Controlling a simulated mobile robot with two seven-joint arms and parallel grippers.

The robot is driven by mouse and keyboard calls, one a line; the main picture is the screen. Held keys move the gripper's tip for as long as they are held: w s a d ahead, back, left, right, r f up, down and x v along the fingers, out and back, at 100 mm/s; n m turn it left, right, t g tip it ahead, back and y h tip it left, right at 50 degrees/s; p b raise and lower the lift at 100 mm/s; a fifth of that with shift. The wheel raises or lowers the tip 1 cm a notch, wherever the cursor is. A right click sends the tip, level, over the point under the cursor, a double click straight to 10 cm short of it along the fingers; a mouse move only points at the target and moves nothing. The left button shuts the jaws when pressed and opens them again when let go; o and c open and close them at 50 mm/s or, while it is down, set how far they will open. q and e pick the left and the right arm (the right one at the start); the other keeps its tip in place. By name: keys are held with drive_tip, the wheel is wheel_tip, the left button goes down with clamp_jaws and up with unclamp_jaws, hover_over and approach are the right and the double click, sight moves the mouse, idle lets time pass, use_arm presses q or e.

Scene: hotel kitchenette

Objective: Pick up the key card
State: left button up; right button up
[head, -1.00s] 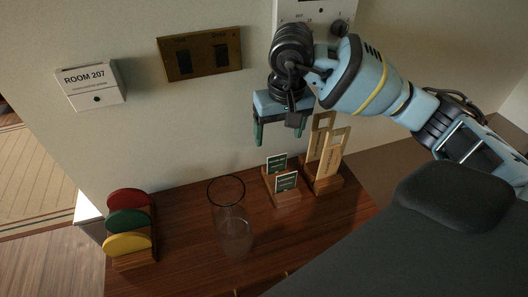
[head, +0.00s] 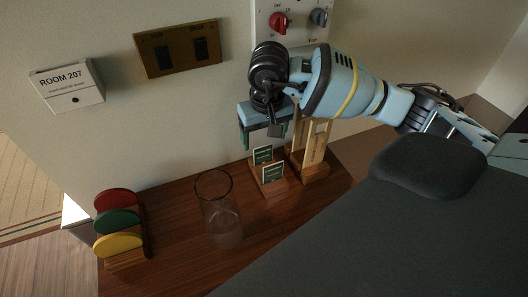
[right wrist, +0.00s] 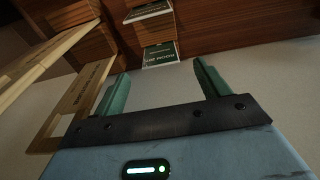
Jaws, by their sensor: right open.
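Two small dark green cards with white edges stand in a wooden holder (head: 277,186) on the counter, a rear card (head: 262,155) and a front card (head: 273,173). I cannot tell from their print which is the key card. My right gripper (head: 264,139) is open and empty, pointing down just above and behind the rear card. In the right wrist view, its two green fingers (right wrist: 162,70) are spread apart. The nearer card (right wrist: 160,55) shows beyond the gap between them, and the other card (right wrist: 148,12) is farther off. My left gripper is not in view.
Tall wooden tags (head: 315,143) stand in a block right of the cards. A clear glass (head: 220,212) stands left of them. A rack of red, green and yellow discs (head: 118,220) is at the counter's left end. The wall with a switch plate (head: 178,48) is behind.

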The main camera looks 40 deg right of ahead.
sight(263, 154)
drive_tip(key=shift+w+f, duration=0.15)
drive_tip(key=shift+f, duration=1)
drive_tip(key=c, duration=1.3)
